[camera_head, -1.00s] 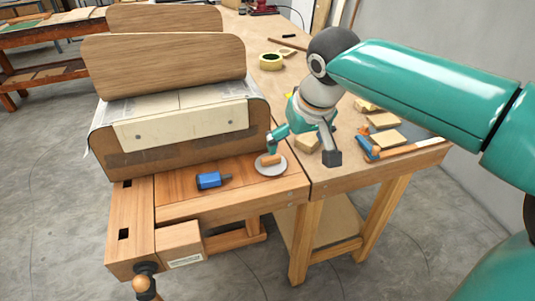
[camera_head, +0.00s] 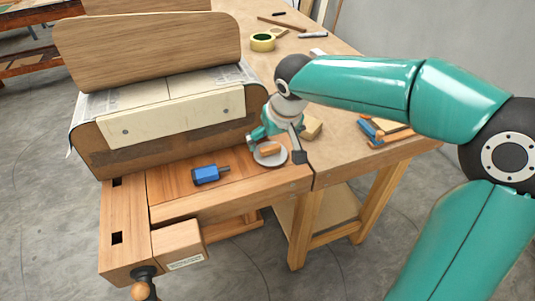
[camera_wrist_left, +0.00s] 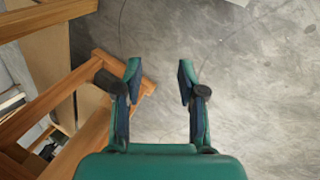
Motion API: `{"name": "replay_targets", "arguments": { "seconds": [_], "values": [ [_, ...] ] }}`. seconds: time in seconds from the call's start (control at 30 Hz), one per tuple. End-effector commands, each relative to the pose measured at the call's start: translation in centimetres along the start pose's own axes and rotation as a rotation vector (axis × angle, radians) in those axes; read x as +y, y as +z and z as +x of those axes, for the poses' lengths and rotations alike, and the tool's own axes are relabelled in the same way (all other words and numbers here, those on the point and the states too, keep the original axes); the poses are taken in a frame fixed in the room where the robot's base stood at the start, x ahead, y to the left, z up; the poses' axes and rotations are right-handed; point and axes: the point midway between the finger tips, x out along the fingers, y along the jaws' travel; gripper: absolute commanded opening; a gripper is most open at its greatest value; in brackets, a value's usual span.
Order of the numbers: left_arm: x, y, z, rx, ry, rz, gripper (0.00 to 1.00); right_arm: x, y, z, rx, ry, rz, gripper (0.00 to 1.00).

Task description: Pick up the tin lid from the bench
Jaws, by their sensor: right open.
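The tin lid (camera_head: 267,160) is a flat grey disc lying on the wooden bench (camera_head: 180,186) near its right end. A small orange-brown block (camera_head: 271,149) lies on it. My right gripper (camera_head: 276,149) is open, with one finger on the left side of the lid and the other at its right side. It looks low over the lid; whether a finger touches it I cannot tell. My left gripper (camera_wrist_left: 159,78) is open and empty in the left wrist view, above the grey floor beside wooden legs.
A blue object (camera_head: 206,174) lies left of the lid. A wooden block (camera_head: 312,127), a tape roll (camera_head: 262,42) and a blue-handled tool (camera_head: 370,132) lie on the adjoining table (camera_head: 345,85).

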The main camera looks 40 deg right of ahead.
Motion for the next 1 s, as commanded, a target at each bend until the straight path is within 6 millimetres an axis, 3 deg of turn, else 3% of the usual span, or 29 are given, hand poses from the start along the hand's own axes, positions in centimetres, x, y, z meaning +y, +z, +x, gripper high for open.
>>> {"name": "replay_targets", "arguments": {
  "seconds": [0.23, 0.53, 0.8, 0.83, 1.0],
  "values": [
    [0.0, 0.0, -0.1, 0.0, 0.0, 0.0, 0.4, 0.1, -0.1, 1.6, -0.003, 0.001, 0.001, 1.0],
    [0.1, 0.0, -0.3, 0.0, 0.0, 0.0, 0.4, 0.3, -0.4, 5.5, -0.003, 0.0, 0.001, 1.0],
    [0.1, 0.0, -0.3, 0.0, 0.0, 0.0, 0.4, 0.3, -0.4, 5.8, 0.0, -0.001, 0.002, 1.0],
    [0.1, 0.0, -0.3, 0.0, 0.0, 0.0, 0.4, 0.3, -0.4, 5.8, 0.0, -0.001, 0.002, 0.98],
    [0.1, 0.0, -0.3, 0.0, 0.0, 0.0, 0.4, 0.3, -0.4, 5.8, 0.0, 0.0, 0.001, 0.7]
  ]
}}
